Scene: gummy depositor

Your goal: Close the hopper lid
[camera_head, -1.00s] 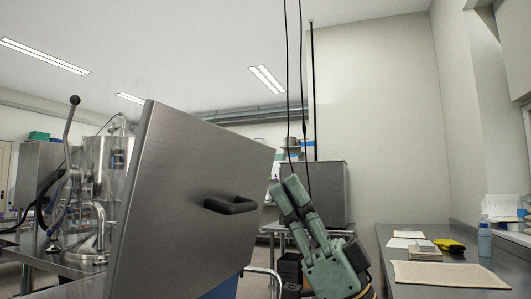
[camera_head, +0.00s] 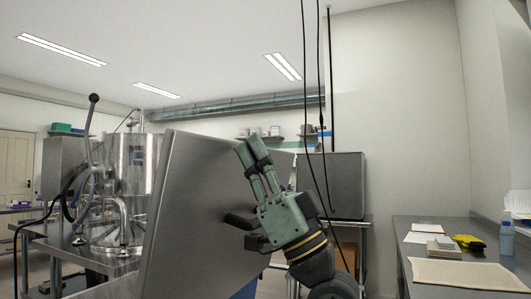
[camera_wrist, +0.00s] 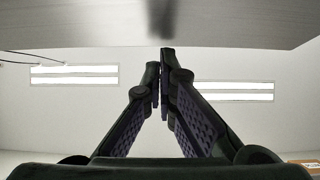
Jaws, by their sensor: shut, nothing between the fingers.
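The hopper lid (camera_head: 195,190) is a large brushed-metal panel standing raised and steeply tilted at the centre left of the head view. A dark bar handle (camera_head: 240,221) sticks out of its right-hand face. My green gripper (camera_head: 249,147) is shut and empty, with its fingertips up by the upper part of that face, above the handle. In the wrist view, the closed fingertips (camera_wrist: 161,65) are just below a metal surface of the lid (camera_wrist: 80,25). I cannot tell whether they touch it. The hopper's opening is hidden.
A shiny steel vessel (camera_head: 126,165) with a black-knobbed lever (camera_head: 93,98) stands left of the lid. A metal cabinet (camera_head: 338,185) stands behind my gripper. A side counter (camera_head: 408,255) at the right holds papers, a yellow item and a bottle. Dark cables hang near the cabinet.

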